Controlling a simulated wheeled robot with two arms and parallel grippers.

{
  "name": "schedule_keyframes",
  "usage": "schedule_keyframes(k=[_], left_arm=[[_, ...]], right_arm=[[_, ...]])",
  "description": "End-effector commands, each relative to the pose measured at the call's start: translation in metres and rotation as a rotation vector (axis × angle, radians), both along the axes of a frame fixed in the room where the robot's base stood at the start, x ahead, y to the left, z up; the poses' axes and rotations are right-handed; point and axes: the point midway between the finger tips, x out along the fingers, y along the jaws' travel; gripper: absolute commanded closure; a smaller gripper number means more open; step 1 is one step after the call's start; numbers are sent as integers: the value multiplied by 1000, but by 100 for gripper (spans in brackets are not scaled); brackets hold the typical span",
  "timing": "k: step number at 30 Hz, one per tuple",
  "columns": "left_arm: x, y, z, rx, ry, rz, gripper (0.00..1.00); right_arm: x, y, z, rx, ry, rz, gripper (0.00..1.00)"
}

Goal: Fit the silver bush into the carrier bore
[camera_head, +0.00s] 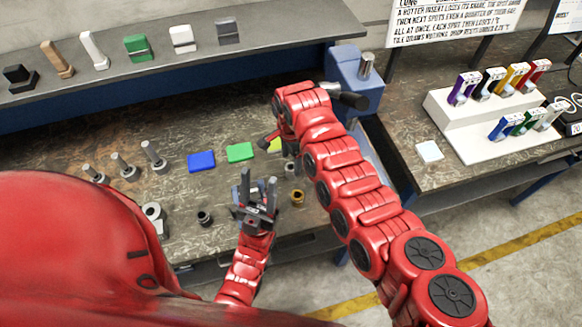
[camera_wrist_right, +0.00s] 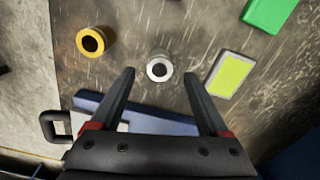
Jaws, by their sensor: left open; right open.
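The silver bush (camera_head: 290,168) stands on the worn bench top, close under my right arm. In the right wrist view the silver bush (camera_wrist_right: 160,66) stands upright with its dark hole showing, between and just beyond the open fingertips of my right gripper (camera_wrist_right: 159,84). It is not held, and the height gap is unclear. In the head view the right fingers are mostly hidden by the wrist. My left gripper (camera_head: 257,192) is open and empty, fingers up, left of the bush. A grey ring-shaped part (camera_head: 153,212), possibly the carrier, is partly hidden by my red arm.
A brass bush (camera_head: 297,197) and a black bush (camera_head: 204,218) stand nearby. Blue (camera_head: 201,161), green (camera_head: 240,152) and yellow (camera_wrist_right: 229,75) blocks lie behind. Upright pins (camera_head: 124,165) stand at left. A blue vise-like block (camera_head: 355,80) stands at the back right.

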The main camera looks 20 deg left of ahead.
Motion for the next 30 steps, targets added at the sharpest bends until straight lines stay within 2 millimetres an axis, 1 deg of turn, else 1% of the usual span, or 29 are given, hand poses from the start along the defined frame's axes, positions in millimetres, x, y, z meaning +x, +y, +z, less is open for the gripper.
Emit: schedule_keyframes(k=[1,3,7,12,17,18,20,21,23,24,29,30], left_arm=[[0,0,7,0,0,0,50],[0,0,7,0,0,0,50],[0,0,9,0,0,0,50],[0,0,9,0,0,0,50],[0,0,9,0,0,0,50],[0,0,9,0,0,0,50],[0,0,9,0,0,0,50],[0,0,9,0,0,0,50],[0,0,9,0,0,0,50],[0,0,9,0,0,0,50],[0,0,9,0,0,0,50],[0,0,9,0,0,0,50]], right_arm=[[-1,-1,-1,-4,6,0,21],[-1,0,-11,-4,4,3,21],[-1,0,-22,-2,3,2,21],[0,0,-26,0,1,0,21],[0,0,-26,1,1,0,21],[0,0,-26,1,1,1,23],[0,0,-26,0,1,1,34],[0,0,-26,1,1,1,41],[0,0,-26,0,1,1,52],[0,0,-26,1,1,1,59],[0,0,-26,1,1,1,88],[0,0,-26,1,1,1,95]])
